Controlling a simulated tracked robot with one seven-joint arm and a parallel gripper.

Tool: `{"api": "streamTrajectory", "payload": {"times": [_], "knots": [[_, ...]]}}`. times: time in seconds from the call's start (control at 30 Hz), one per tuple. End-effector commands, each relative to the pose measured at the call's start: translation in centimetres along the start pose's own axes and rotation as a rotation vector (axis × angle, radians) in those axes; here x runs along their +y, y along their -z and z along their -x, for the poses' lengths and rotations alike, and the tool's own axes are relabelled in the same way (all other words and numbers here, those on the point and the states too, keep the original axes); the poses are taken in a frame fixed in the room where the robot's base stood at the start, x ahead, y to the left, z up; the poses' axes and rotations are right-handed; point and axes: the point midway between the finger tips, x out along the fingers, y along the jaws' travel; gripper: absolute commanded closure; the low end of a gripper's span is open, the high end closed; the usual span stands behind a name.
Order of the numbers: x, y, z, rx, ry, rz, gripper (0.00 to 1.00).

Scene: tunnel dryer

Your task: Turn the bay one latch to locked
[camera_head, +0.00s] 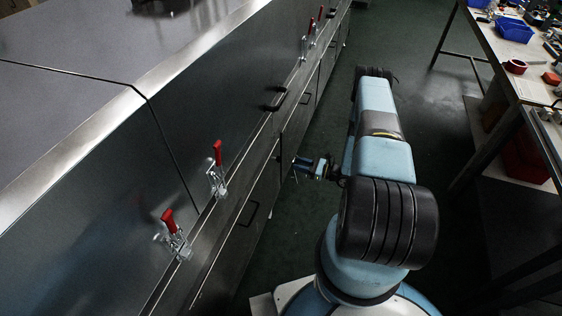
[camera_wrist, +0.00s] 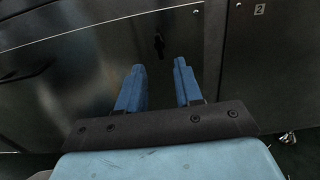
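A small dark latch (camera_wrist: 158,42) shows on a dark metal door panel (camera_wrist: 95,50) in the wrist view, left of the panel marked 2. It looks roughly upright, but its exact setting is too dark to read. My gripper (camera_wrist: 159,68) has two blue fingers spread apart with nothing between them. The latch appears just beyond the fingertips, in line with the gap, and seems not touched. In the head view my gripper (camera_head: 298,163) is beside the lower doors of the long metal cabinet. The latch cannot be made out in the head view.
Red-handled toggle clamps (camera_head: 217,155) line the cabinet's edge, with another clamp (camera_head: 172,222) nearer. A black handle (camera_head: 275,100) sticks out from the cabinet side. A cluttered workbench (camera_head: 510,50) stands right. Green floor (camera_head: 425,100) between them is clear.

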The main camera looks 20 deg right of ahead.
Motion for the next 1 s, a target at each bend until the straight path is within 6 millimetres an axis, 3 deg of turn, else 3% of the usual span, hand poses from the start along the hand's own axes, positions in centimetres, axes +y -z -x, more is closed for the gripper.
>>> {"api": "streamTrajectory", "payload": {"times": [0.2, 0.43, 0.9, 1.0], "knots": [[0.0, 0.0, -4.0, -0.001, -0.004, 0.001, 0.65], [0.0, 0.0, -6.9, 0.0, -0.002, 0.002, 0.65], [0.0, 0.0, -8.0, 0.0, -0.001, 0.001, 0.65], [0.0, 0.0, -8.0, 0.0, -0.001, 0.001, 0.73]]}}
